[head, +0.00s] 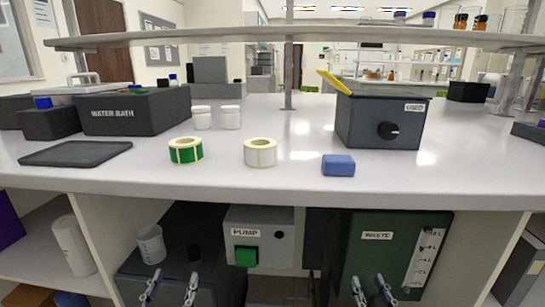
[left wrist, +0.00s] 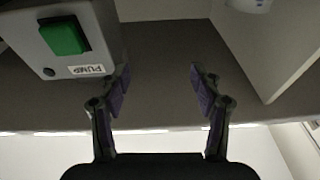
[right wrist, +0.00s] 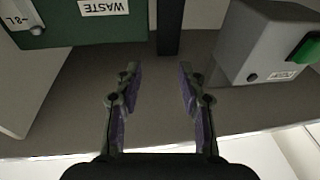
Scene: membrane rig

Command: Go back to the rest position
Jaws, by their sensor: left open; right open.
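My left gripper (head: 172,289) is low in the head view, in front of the shelf space under the bench. It is open with nothing between its fingers, as the left wrist view (left wrist: 160,95) also shows. My right gripper (head: 372,291) is low in front of the green waste box (head: 390,262). It is open and empty in the right wrist view (right wrist: 157,95) too. The grey pump box (head: 260,218) with its green button (head: 246,257) stands between the two grippers. Neither gripper touches anything that I can see.
The bench top (head: 300,182) is above both grippers. It holds a water bath (head: 135,113), a grey box with a knob (head: 378,122), two tape rolls (head: 186,150) (head: 260,152), a blue block (head: 338,165) and two white jars (head: 230,117). A beaker (head: 150,245) stands below.

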